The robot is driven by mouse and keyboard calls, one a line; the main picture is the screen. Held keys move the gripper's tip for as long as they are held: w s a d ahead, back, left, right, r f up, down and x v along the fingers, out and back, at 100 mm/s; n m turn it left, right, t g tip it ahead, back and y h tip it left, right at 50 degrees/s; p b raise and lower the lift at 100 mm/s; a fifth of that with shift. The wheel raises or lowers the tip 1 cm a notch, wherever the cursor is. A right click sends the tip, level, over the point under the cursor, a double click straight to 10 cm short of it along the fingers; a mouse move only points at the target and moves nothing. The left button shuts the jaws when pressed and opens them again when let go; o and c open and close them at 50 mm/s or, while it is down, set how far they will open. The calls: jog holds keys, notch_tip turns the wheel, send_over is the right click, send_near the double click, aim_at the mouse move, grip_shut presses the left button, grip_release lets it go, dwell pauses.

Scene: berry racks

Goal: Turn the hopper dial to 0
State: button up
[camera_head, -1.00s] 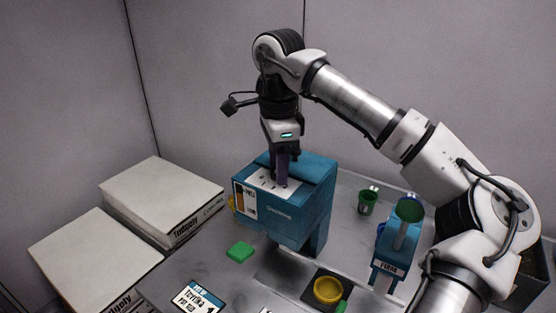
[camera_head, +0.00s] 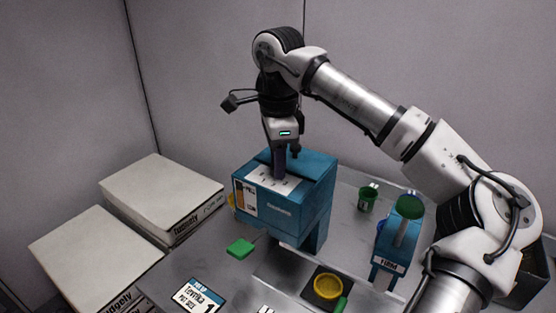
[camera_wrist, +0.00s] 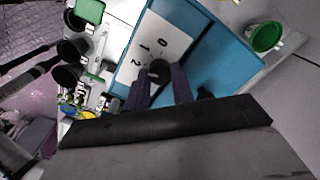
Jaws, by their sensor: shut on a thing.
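The blue hopper (camera_head: 308,195) stands on the table, with a white dial plate (camera_head: 262,180) on its top. In the wrist view, the plate (camera_wrist: 177,37) carries the digits 0, 1 and 2. The dark round dial knob (camera_wrist: 158,67) sits between the purple fingers of my gripper (camera_wrist: 160,82), which are shut on it. In the head view my gripper (camera_head: 279,175) points straight down onto the plate and hides the dial. I cannot tell which digit the dial points to.
A smaller blue stand with a green cup (camera_head: 409,207) is to the right of the hopper. A green cup (camera_head: 367,198) stands behind it. White boxes (camera_head: 162,197) are at left.

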jog(key=m+b, duration=0.1)
jog(key=m, duration=0.2)
jog(key=shift+m, duration=0.3)
jog(key=m+b, duration=0.1)
jog(key=m, duration=0.3)
jog(key=shift+m, duration=0.3)
jog(key=m+b, duration=0.1)
jog(key=m, duration=0.3)
jog(key=shift+m, duration=0.3)
jog(key=shift+a+m+b, duration=0.1)
jog(key=shift+m+b, duration=0.3)
jog(key=shift+m, duration=1.3)
jog(key=o, duration=1)
notch_tip(320, 180, up, 14)
jog(key=p, duration=0.5)
